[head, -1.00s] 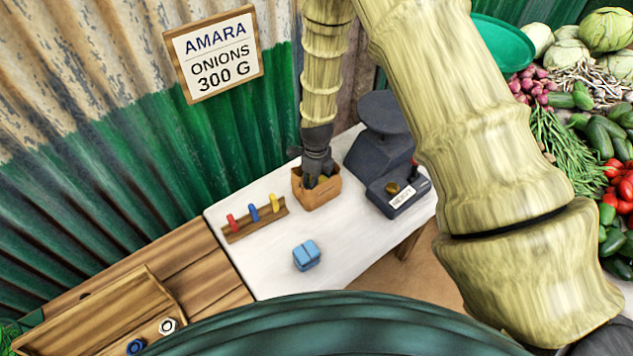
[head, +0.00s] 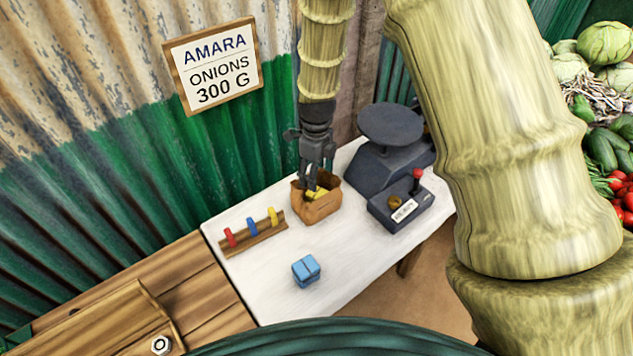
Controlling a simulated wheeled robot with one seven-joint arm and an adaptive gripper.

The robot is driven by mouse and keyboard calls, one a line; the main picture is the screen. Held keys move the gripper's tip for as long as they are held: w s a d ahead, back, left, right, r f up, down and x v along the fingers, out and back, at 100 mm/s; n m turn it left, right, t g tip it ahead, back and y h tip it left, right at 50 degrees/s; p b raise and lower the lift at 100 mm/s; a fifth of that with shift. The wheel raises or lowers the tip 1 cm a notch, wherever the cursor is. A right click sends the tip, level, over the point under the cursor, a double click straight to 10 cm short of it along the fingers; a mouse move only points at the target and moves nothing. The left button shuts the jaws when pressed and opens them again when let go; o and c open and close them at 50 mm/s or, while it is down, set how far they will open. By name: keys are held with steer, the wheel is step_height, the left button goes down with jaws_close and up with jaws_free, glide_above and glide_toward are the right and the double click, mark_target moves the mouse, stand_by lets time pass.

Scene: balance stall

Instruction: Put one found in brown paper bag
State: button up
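A brown paper bag (head: 318,208) stands open on the white table, left of the dark scale. A yellow thing (head: 317,193) lies in its mouth; its full shape is hidden by the bag wall and my fingers. My gripper (head: 318,182) points down over the bag, its fingers apart and the tips at the bag's opening. The yellow thing does not look clamped between them. A sign (head: 216,66) on the corrugated wall reads "AMARA ONIONS 300 G".
A rack (head: 256,238) with red, blue and yellow clips stands left of the bag. A blue block (head: 306,271) sits in front. The scale (head: 385,165) and a red-levered box (head: 402,212) stand right. A wooden tray (head: 120,325) is front left.

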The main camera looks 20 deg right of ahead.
steer(key=shift+r, duration=0.9)
